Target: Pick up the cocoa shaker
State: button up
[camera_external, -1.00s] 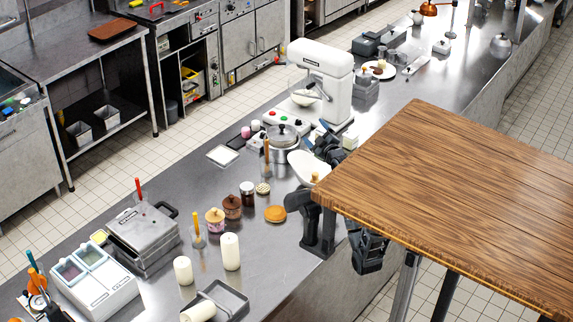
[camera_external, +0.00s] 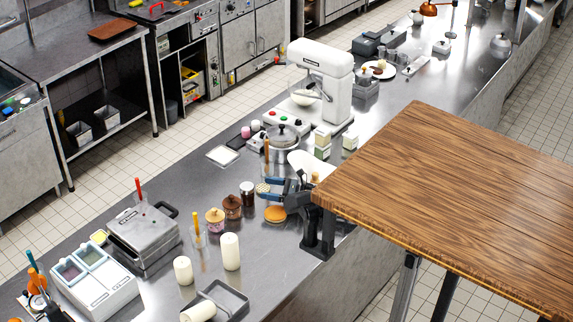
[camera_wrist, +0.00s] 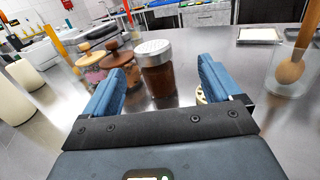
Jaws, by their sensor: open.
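The cocoa shaker (camera_wrist: 157,78) is a glass jar of dark brown powder with a silver perforated lid. In the wrist view it stands upright on the steel counter, ahead of my gripper (camera_wrist: 161,82) and between the lines of its two blue fingers. It also shows in the external view (camera_external: 247,193), left of my gripper (camera_external: 266,189), whose fingers point towards it. My gripper is open and empty, low over the counter.
Wooden-lidded jars (camera_external: 232,207) stand close left of the shaker. A small cream disc (camera_wrist: 201,95) lies by the right finger, and an orange-brown round (camera_external: 275,214) lies near the gripper. A glass with a wooden-handled tool (camera_wrist: 291,74) stands right. White candles (camera_external: 230,252) stand nearer.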

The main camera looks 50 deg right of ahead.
aim_at(251, 190)
jog(key=shift+s+a+f+n, duration=0.15)
jog(key=shift+s+f+n, duration=0.15)
jog(key=shift+f, duration=0.35)
jog(key=shift+w+a+f, duration=0.1)
jog(key=shift+w+a, duration=0.05)
jog(key=shift+w, duration=0.05)
jog(key=shift+a+p+x, duration=0.2)
jog(key=shift+p+x, duration=1)
jog(key=shift+x, duration=2.45)
jog(key=shift+s, duration=0.15)
jog(key=c, duration=1.2)
